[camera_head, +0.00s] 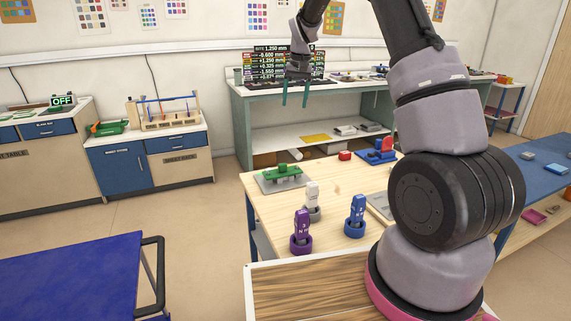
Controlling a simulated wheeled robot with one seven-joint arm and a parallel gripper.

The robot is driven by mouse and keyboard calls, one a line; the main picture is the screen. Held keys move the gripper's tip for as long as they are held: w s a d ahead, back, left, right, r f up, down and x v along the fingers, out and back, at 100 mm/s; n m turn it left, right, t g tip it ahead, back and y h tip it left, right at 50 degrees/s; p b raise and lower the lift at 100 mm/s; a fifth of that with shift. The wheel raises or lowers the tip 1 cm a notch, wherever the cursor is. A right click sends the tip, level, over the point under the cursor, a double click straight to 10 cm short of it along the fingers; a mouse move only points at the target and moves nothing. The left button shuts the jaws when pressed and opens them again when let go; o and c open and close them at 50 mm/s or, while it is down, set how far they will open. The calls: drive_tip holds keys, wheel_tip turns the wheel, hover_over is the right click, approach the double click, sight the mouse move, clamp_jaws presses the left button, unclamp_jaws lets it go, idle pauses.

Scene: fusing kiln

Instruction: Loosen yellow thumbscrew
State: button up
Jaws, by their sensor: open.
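My gripper (295,93) is in the upper middle of the head view. Its two teal fingers point down and stand apart, with nothing between them. It hangs in front of the dark display board and the green-framed workbench (238,118), above the level of the wooden table (275,210). I cannot make out a yellow thumbscrew. My arm's large links cover the right part of the wooden table and may hide things there.
The table carries a green fixture (283,172) on a grey plate, white (312,196), purple (301,229) and blue (355,213) labelled pieces in round bases, a red block (345,155) and a blue device (378,150). A blue cart (75,270) stands at lower left.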

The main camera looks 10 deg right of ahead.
drive_tip(key=shift+n+g+h, duration=0.4)
drive_tip(key=shift+g, duration=0.4)
drive_tip(key=w+f, duration=0.2)
drive_tip(key=f, duration=0.7)
drive_tip(key=w+a+f, duration=0.1)
drive_tip(key=w+f, duration=0.1)
drive_tip(key=f, duration=0.7)
drive_tip(key=w+a+f, duration=0.1)
drive_tip(key=w+f, duration=0.1)
drive_tip(key=f, duration=0.7)
drive_tip(key=shift+f, duration=0.4)
drive_tip(key=shift+a, duration=0.1)
clamp_jaws()
